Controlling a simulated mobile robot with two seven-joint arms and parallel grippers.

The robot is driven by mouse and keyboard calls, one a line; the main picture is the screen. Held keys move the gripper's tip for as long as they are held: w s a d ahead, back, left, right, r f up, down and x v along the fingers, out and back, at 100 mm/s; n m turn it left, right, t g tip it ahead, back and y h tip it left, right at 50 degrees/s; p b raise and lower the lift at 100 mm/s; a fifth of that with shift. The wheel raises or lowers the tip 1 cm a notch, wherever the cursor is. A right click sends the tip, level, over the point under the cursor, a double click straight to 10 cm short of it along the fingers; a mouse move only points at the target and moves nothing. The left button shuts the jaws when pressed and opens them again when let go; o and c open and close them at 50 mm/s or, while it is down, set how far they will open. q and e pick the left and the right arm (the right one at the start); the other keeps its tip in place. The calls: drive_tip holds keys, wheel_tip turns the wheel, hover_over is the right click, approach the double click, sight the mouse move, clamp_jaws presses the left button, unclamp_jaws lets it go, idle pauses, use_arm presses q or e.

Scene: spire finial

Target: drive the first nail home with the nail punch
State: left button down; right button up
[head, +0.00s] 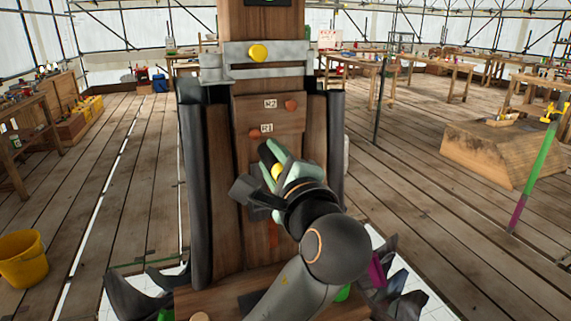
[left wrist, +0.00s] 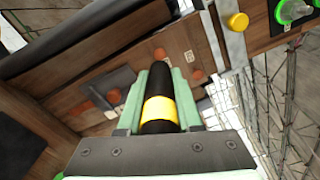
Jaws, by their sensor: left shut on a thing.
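A nail punch, black with a yellow band (head: 276,171), is in my left gripper (head: 272,162), which is shut on it. In the left wrist view the punch (left wrist: 160,108) lies between the pale green fingers, its dark end pointing towards the wooden post. On the post's raised panel, a copper-coloured round nail head (head: 254,133) sits beside a label that seems to read P1. My right gripper is not in view.
A grey metal band (head: 270,71) with a yellow knob (head: 257,52) crosses the post (head: 260,22). Dark upright sheets flank the panel. A yellow bucket (head: 22,258) stands at left, a large wooden block (head: 485,150) at right. Plank floor between is mostly clear.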

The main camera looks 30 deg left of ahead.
sight(265, 148)
use_arm(q)
drive_tip(key=shift+r, duration=0.1)
drive_tip(key=shift+p, duration=0.4)
drive_tip(key=shift+a, duration=0.1)
drive_tip(key=p+x, duration=0.1)
drive_tip(key=x, duration=0.2)
drive_tip(key=shift+w+a+p, duration=0.3)
drive_tip(key=shift+x, duration=1.15)
drive_tip(key=shift+w+p, duration=0.1)
drive_tip(key=shift+p, duration=0.25)
